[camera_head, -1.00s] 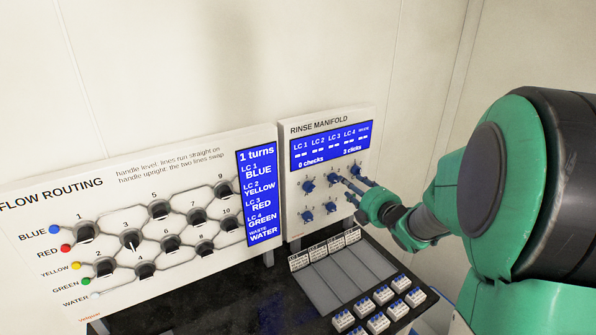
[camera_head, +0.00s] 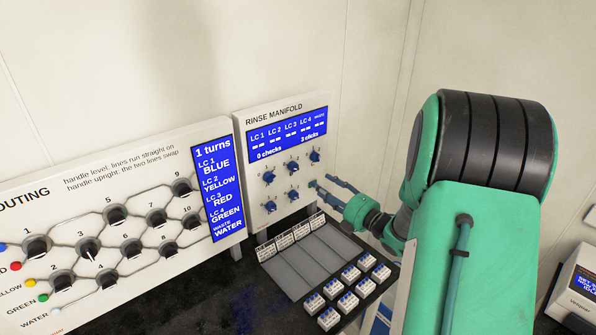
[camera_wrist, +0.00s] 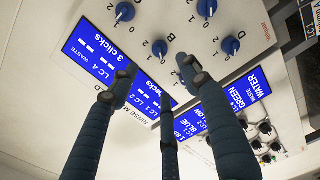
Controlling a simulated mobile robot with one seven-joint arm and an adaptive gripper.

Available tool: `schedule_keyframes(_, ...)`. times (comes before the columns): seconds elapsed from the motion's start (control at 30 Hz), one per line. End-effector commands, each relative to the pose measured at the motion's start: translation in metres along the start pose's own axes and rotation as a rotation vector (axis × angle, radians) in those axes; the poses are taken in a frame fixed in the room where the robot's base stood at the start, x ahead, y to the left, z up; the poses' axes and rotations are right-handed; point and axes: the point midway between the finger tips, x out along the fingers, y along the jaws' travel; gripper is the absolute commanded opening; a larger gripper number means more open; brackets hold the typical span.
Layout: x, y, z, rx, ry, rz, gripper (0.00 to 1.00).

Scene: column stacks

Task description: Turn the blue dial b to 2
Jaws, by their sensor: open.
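The rinse manifold panel (camera_head: 248,200) carries blue dials in two rows under its screen. The middle top-row dial (camera_head: 292,167) looks to be dial b, but its letter is too small to read in the head view. It seems to be the dial (camera_wrist: 159,48) in the wrist view, near the screen, with small 0, 1, 2 marks around the dials. Its exact setting is unclear. My gripper (camera_head: 321,182) is open and empty, its fingers spread, right of and below that dial, apart from it. A finger covers part of the panel in the wrist view.
The manifold screen (camera_head: 290,133) reads 0 checks and 3 clicks. The flow routing panel (camera_head: 140,190) with black handles stands to the left. Below, a rack (camera_head: 318,255) holds grey strips and several small white blocks with blue tops. The wall right of the manifold is bare.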

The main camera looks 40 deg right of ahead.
Motion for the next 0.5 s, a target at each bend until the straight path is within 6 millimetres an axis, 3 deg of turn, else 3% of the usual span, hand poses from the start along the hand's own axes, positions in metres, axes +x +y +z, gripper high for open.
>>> schedule_keyframes(0.27, 0.018, 0.0, 0.0, 0.0, 0.001, 0.0, 0.47)
schedule_keyframes(0.5, 0.05, 0.0, -0.001, 0.001, 0.003, -0.001, 0.47)
